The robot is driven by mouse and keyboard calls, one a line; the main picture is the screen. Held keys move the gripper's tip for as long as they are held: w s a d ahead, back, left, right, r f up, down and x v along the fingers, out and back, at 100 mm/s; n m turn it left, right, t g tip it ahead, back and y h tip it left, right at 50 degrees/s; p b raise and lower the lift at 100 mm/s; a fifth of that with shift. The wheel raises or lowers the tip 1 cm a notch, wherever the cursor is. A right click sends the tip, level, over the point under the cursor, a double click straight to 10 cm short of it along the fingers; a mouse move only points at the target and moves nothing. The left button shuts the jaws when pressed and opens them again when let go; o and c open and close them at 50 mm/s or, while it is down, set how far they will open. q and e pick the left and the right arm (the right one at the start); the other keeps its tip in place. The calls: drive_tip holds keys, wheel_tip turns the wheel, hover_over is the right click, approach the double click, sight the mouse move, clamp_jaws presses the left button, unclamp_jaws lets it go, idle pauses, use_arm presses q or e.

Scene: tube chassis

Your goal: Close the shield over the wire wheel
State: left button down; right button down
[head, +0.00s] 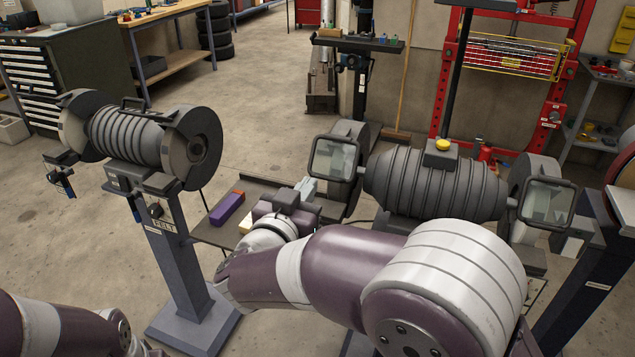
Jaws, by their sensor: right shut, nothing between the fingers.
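A grey ribbed bench grinder (425,182) stands behind my right arm. A clear square shield in a dark frame (335,159) is at its left end, in front of the left wheel housing (356,134). A second such shield (547,203) is at its right end, in front of the right wheel housing (524,172). I cannot tell which wheel is the wire one; the wheel faces are mostly hidden. My right gripper (309,187) is shut and empty, just below and left of the left shield; contact is unclear. Only part of my left arm shows at lower left.
Another grinder on a pedestal (142,137) stands at left with a label on its post. A purple block (227,208) lies on the tray (212,236) left of my right gripper. A red press frame (447,75) stands behind. Floor at centre back is clear.

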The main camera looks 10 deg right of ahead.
sight(330, 171)
drive_tip(key=w+d+f, duration=0.3)
drive_tip(key=w, duration=0.2)
drive_tip(key=shift+w+d+b, duration=0.3)
drive_tip(key=shift+w+d, duration=0.1)
drive_tip(key=shift+f, duration=0.1)
drive_tip(key=f+b, duration=0.1)
drive_tip(key=b, duration=0.1)
drive_tip(key=f+t+h+b, duration=0.1)
drive_tip(key=b, duration=0.1)
drive_tip(key=shift+w+d+f+t, duration=0.15)
drive_tip(key=shift+w+d+t, duration=0.05)
drive_tip(key=shift+w+t, duration=0.15)
drive_tip(key=shift+r, duration=0.25)
